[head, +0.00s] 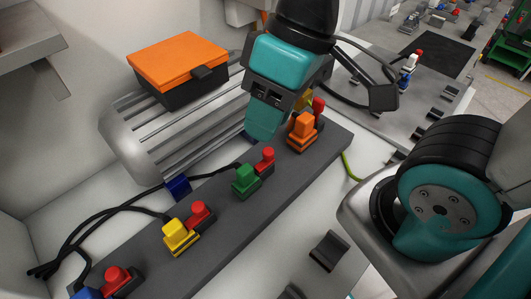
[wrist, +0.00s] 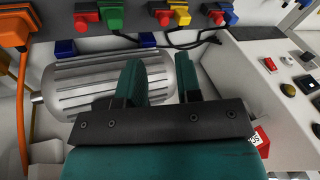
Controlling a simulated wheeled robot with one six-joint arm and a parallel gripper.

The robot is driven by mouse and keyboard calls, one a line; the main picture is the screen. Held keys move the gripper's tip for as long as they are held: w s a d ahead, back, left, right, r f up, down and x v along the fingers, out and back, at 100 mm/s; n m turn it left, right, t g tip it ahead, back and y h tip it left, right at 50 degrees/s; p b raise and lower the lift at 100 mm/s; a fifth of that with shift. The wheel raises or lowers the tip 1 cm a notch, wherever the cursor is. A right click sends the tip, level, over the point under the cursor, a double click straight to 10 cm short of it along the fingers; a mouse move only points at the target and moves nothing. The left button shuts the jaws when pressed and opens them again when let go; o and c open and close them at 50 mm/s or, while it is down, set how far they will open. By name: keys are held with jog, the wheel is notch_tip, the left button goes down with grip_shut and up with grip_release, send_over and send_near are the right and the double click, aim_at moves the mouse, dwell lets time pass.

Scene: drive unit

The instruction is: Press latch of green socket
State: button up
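The green socket (head: 246,181) sits on a dark grey strip, with a red latch (head: 266,160) beside it on the side toward the orange socket. In the wrist view the green socket (wrist: 112,17) and its red latch (wrist: 88,13) are at the top edge, partly cut off. My gripper (head: 263,125) hangs near the strip, up and right of the green socket in the head view. In the wrist view my gripper (wrist: 159,66) is open, with an empty gap between its fingers. The fingers are apart from the latch.
Orange (head: 302,127), yellow (head: 180,235) and blue (head: 86,293) sockets share the strip (head: 225,222). A ribbed metal motor housing (head: 150,135) carries an orange-lidded box (head: 178,62). Black cables (head: 95,222) lie at left. The wrist view shows a button panel (wrist: 285,85) at right.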

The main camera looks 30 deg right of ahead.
jog(key=w+m, duration=0.1)
jog(key=w+d, duration=0.1)
jog(key=w+f+m, duration=0.1)
jog(key=shift+w+d+m, duration=0.2)
jog(key=shift+w+m, duration=0.05)
jog(key=shift+m, duration=0.05)
grip_shut()
jog(key=w+d+f+m+g, duration=0.1)
jog(key=w+d+f+m, duration=0.3)
jog(key=w+d+m, duration=0.2)
jog(key=w+d+f+m+g+b, duration=0.1)
jog(key=w+d+f+m, duration=0.4)
jog(key=w+d+m, duration=0.2)
jog(key=shift+w+d+m+g+h, duration=0.2)
jog(key=shift+d+m+g+h, duration=0.1)
jog(key=shift+m, duration=0.6)
